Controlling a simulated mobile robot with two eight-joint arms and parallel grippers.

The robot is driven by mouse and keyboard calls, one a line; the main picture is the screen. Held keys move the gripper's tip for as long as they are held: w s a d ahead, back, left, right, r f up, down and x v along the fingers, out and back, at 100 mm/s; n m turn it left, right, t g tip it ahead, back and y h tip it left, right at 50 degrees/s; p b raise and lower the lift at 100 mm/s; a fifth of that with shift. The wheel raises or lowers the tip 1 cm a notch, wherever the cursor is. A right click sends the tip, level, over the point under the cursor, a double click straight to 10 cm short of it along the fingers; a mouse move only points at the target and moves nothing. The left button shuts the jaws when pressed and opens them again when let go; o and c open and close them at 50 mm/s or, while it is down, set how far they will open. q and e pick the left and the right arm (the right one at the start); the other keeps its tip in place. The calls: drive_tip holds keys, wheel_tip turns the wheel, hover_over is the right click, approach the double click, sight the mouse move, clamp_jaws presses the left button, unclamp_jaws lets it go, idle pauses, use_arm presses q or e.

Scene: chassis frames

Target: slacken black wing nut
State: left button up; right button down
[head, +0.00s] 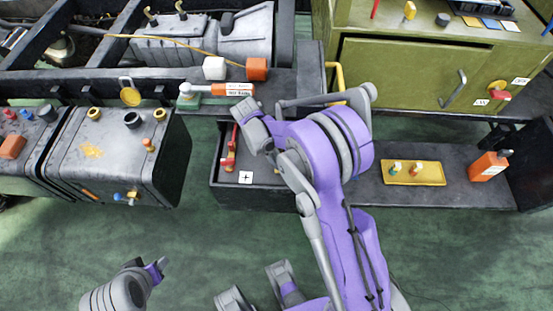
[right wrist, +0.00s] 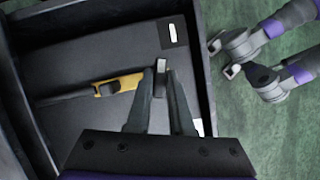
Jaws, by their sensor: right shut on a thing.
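My right gripper (right wrist: 165,78) is low inside an open dark drawer in the right wrist view. Its fingers are closed around the grey end of a yellow-and-black tool (right wrist: 118,87) that lies across the drawer floor. In the head view my purple right arm hides that gripper. I cannot surely pick out a black wing nut. A small black round piece (head: 132,119) sits on the grey tank at left, too small to tell its shape. My left gripper (head: 158,268) is at the lower left over the floor, and its jaw state is unclear.
The open drawer (head: 228,192) holds red pieces (head: 230,160) at its left. A yellow tray (head: 436,181) and an orange container (head: 487,165) stand on the right shelf. The green floor is mostly open.

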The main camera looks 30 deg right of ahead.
drive_tip(key=shift+m+b, duration=0.35)
drive_tip(key=shift+m, duration=0.25)
drive_tip(key=c, duration=0.8)
unclamp_jaws()
drive_tip(key=p+v, duration=0.1)
drive_tip(key=v, duration=1)
drive_tip(key=shift+d, duration=0.2)
drive_tip(key=shift+f, duration=0.15)
